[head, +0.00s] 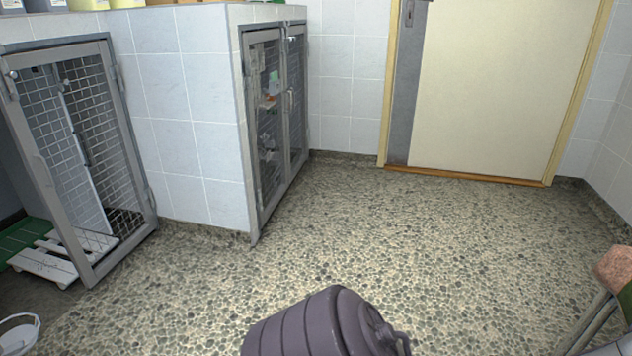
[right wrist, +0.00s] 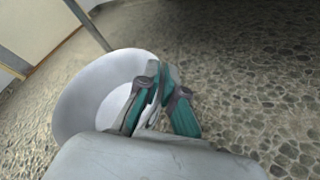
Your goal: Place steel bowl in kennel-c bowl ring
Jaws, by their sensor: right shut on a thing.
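In the right wrist view, my right gripper (right wrist: 156,98), with teal and grey fingers, is shut on the rim of a pale grey bowl (right wrist: 75,100). The bowl is tilted and lies to the left of the fingers. Part of its near side is hidden by my gripper body. In the head view, a pale bowl-like thing with a thin rim (head: 18,335) is cut off at the lower left corner; I cannot tell whether it sits in a ring. My left gripper is not in view. No kennel label can be read.
An open mesh kennel door (head: 78,150) stands at left, by a white slatted board (head: 45,262). A tiled block (head: 185,110) separates it from another mesh-doored kennel (head: 272,120). The cream door (head: 490,85) is shut. The pebbled floor (head: 400,240) is clear in the middle.

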